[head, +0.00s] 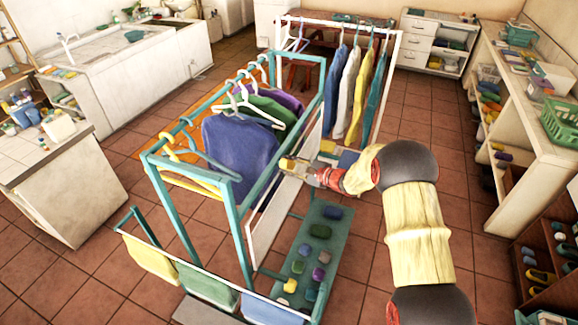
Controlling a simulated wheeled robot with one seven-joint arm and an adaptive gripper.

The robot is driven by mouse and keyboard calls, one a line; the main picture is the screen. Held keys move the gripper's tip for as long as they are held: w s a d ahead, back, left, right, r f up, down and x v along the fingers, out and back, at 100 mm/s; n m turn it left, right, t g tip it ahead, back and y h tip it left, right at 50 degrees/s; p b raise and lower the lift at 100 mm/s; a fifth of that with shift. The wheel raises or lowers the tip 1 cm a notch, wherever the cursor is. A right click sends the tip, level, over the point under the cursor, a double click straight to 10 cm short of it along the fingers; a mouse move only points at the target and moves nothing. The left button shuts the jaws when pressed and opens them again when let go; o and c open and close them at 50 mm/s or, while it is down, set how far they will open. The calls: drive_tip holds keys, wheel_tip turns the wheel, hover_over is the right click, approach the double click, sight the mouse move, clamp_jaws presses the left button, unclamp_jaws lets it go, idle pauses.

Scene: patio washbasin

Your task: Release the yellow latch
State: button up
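I see nothing clearly held.
A teal board with several coloured blocks (307,258) lies low, right of the rack. White, yellow and blue clothes hang on a white-framed rack (398,68) behind my arm. Cloths (207,289) hang at the front. Tiled floor (500,235) is free at right, before the shelves.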

drive_tip(key=shift+f+n+t+b, duration=0.3)
drive_tip(key=shift+b, duration=1.5)
drive_tip(key=b, duration=0.3)
drive_tip(key=shift+f+n, duration=0.1)
drive_tip(key=shift+n, duration=0.2)
drive_tip(key=n+t+b, duration=0.1)
drive_tip(key=b, duration=0.4)
drive_tip(key=n+t+b, duration=0.1)
drive_tip(key=n+b, duration=0.2)
drive_tip(key=b, duration=0.9)
drive_tip(key=shift+y+b, duration=0.4)
drive_tip(key=n+b, duration=0.1)
drive_tip(key=b, duration=0.4)
drive_tip(key=shift+n+t+b, duration=0.3)
drive_tip(key=shift+t+b, duration=0.1)
drive_tip(key=shift+r+n+y+b, duration=0.3)
drive_tip(key=shift+b, duration=0.6)
drive_tip(key=o, duration=1.2)
drive_tip(key=shift+r, duration=0.2)
drive_tip(key=shift+c, duration=0.2)
